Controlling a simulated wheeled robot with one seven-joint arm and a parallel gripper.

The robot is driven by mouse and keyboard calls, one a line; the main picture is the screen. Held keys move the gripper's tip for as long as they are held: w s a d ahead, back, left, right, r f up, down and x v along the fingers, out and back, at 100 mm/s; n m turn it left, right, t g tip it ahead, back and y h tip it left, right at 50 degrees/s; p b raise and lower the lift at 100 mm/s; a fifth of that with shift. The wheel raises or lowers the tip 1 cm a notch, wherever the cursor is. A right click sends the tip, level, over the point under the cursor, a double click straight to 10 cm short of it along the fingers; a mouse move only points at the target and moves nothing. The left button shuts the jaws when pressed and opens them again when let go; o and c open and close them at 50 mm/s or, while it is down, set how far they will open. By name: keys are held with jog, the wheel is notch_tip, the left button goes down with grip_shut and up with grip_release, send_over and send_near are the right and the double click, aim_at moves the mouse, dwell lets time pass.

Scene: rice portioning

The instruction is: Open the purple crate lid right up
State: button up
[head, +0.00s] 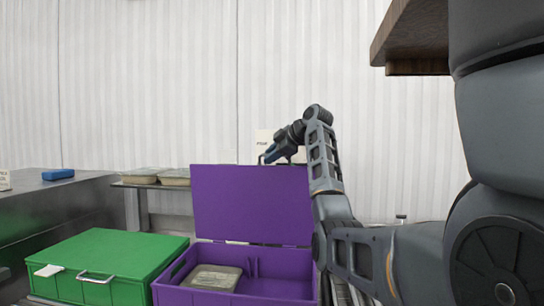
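The purple crate (172,293) stands at the bottom middle of the head view. Its purple lid (250,203) stands about upright at the back of the crate, so the inside shows. A lidded food container (212,278) lies inside on the left. My gripper (263,159) is at the lid's top edge, near its middle. The fingers are small and partly hidden there, so I cannot tell whether they touch the lid or are open or shut.
A green crate (110,262) with a shut lid stands close to the left. A steel counter (60,212) with a blue item (58,174) is at far left. Two containers (140,175) sit on a shelf behind. A wooden shelf (415,40) overhangs at upper right.

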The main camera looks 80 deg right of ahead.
jog(key=shift+f, duration=0.4)
jog(key=shift+s+a+r, duration=0.1)
jog(key=shift+s+a, duration=0.05)
jog(key=shift+s, duration=0.05)
jog(key=b+v, duration=0.2)
jog(key=v, duration=0.5)
jog(key=shift+r, duration=0.55)
jog(key=shift+s, duration=0.1)
